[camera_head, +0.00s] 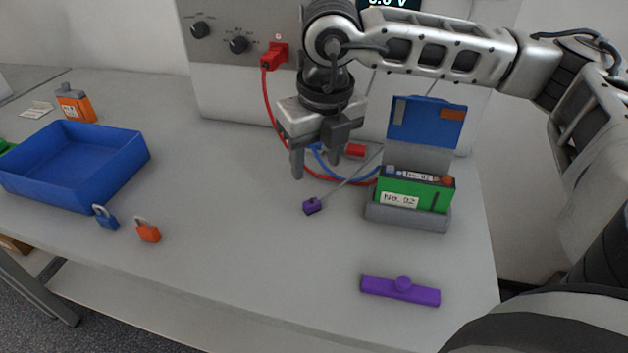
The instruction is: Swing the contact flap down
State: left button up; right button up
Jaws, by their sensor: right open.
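The contact flap, as I take it, is the blue panel (427,122) standing raised above a grey holder (406,218). It has a grey patch and an orange patch at its top corners. A green battery (414,193) labelled No. 02 sits in the holder below the flap, with an orange patch on its top. A thin grey rod with a purple end block (312,206) reaches out left of the holder. My right gripper (316,168) is open and empty, pointing down left of the flap and above the rod's end. My left gripper is not in view.
Red and blue cables (268,105) run from the grey cycler (235,80) behind the gripper. A purple bar (400,290) lies at the front right. Blue and orange padlocks (148,230), a blue tray (110,172) and an orange battery (75,104) are at left. The table's front middle is clear.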

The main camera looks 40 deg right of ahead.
aim_at(434, 122)
jog(key=k, duration=1)
